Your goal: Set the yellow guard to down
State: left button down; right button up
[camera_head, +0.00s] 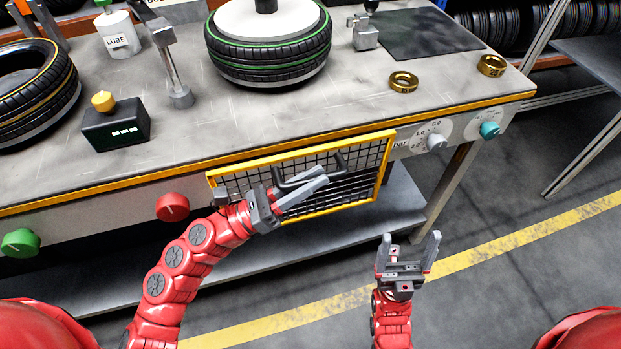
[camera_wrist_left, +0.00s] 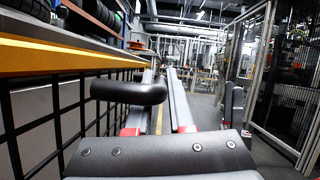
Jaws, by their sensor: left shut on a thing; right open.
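The yellow guard (camera_head: 385,165) is a yellow-framed black mesh panel at the front of the bench, below the tabletop edge. Its mesh also shows at the left of the left wrist view (camera_wrist_left: 62,118). A dark bar handle (camera_head: 341,163) stands out from it and appears large and close in the left wrist view (camera_wrist_left: 128,92). My left gripper (camera_head: 318,178) is shut on the handle, in front of the mesh; its fingers hide part of the handle and panel. My right gripper (camera_head: 410,245) is open and empty, in front of and below the guard's right side.
On the bench front are a red knob (camera_head: 172,207), a green knob (camera_head: 20,242), a grey dial (camera_head: 437,142) and a teal knob (camera_head: 490,130). A tyre (camera_head: 268,60), a black box (camera_head: 116,130) and two brass rings (camera_head: 403,82) are on top. Floor at right is clear.

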pick_arm(q)
jog(key=c, duration=0.8)
grip_release()
jog(key=v, duration=1.7)
jog(key=shift+a, duration=0.2)
